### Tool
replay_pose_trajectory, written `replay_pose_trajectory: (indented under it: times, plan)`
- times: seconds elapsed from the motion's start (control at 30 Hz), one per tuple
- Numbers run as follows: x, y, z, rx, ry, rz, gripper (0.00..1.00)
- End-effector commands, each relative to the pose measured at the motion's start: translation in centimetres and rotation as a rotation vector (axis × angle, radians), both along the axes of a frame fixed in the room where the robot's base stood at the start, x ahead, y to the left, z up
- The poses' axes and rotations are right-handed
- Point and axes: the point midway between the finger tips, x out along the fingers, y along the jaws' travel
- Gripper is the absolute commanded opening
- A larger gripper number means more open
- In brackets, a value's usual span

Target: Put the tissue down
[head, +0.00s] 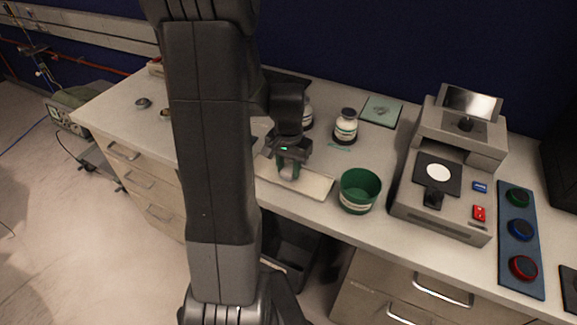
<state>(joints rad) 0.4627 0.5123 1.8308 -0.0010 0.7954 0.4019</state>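My gripper (289,170) points down over a pale cream flat mat or tray (316,186) near the bench's front edge. Its fingers are small and dark here, and I cannot tell whether they are open or shut. No tissue can be made out clearly between them. A small crumpled grey-white thing (381,111), which may be a tissue, lies on a pale green square pad (370,117) at the back of the bench. My arm hides part of the bench to the left of the gripper.
A green tub (360,191) stands just right of the mat. A white bottle (345,128) stands behind it, with another (307,114) partly hidden by my gripper. A grey instrument (446,165) and a blue panel with coloured knobs (519,240) fill the right. Drawers are below.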

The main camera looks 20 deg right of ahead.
Motion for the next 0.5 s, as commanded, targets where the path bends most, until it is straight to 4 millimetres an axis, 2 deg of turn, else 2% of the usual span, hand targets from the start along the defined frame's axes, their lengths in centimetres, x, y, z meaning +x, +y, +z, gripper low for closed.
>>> replay_pose_trajectory:
  times: [0.03,0.1,0.37,0.5]
  plan:
    - [-0.01,0.01,0.02,0.000,0.000,0.000,0.43]
    - [-0.01,0.01,0.03,0.000,0.000,0.000,0.53]
    - [-0.01,0.01,0.09,0.000,0.000,0.000,0.53]
    - [0.05,-0.02,0.80,-0.001,-0.002,0.000,0.53]
